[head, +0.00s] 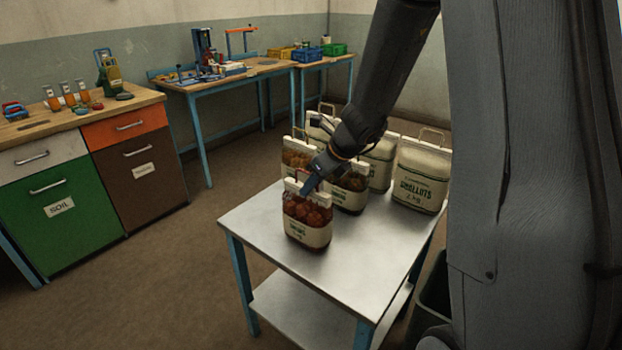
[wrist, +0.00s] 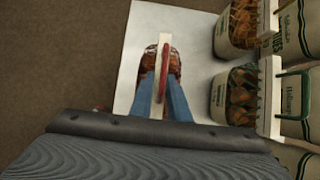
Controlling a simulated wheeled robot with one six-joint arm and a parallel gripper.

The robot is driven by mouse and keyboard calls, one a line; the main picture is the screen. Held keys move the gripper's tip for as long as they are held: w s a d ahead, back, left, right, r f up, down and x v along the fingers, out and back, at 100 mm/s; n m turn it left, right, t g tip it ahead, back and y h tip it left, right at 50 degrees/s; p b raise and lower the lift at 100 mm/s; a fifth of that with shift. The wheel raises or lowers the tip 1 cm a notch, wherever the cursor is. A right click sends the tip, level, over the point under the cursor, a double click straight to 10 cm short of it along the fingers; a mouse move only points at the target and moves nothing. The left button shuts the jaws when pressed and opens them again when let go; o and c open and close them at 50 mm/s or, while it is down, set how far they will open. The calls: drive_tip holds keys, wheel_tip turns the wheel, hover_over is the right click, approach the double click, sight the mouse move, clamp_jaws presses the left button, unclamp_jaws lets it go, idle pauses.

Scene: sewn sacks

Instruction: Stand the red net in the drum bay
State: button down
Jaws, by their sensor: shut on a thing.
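The red net (head: 307,219) is a small upright sack with red contents, a pale label and a white top band. It is at the near left part of the metal table, and I cannot tell whether its base touches the tabletop. My gripper (head: 304,186) is shut on its red handle from above. In the wrist view the red handle (wrist: 164,72) runs between the blue fingers (wrist: 164,98), with the net (wrist: 173,64) partly hidden below. I cannot make out which place is the drum bay.
The metal table (head: 350,285) has bare room at its front and right. Close behind the net stand an orange-filled sack (head: 297,157), a brown-filled sack (head: 349,192) and pale sacks, one marked shallots (head: 421,180). Left are cabinets (head: 140,180) and a workbench (head: 235,80) with tools and crates.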

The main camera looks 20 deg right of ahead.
idle(0.3)
drive_tip(key=c, duration=1.7)
unclamp_jaws()
drive_tip(key=shift+s+d+r, duration=0.1)
drive_tip(key=shift+r, duration=0.25)
drive_tip(key=v, duration=1.1)
drive_tip(key=s+a+f+n+g+h, duration=0.1)
drive_tip(key=s+f+n, duration=0.2)
drive_tip(key=s+n, duration=0.3)
drive_tip(key=s+a+f+n+g+h, duration=0.1)
drive_tip(key=s+a+f+n+g, duration=0.1)
drive_tip(key=s+n, duration=0.5)
drive_tip(key=s+a+f+n+g+h, duration=0.1)
drive_tip(key=s+f+n, duration=0.3)
drive_tip(key=n, duration=1.2)
drive_tip(key=shift+s+a+f+h+p, duration=0.15)
drive_tip(key=shift+s+h+p, duration=0.2)
drive_tip(key=shift+s, duration=1)
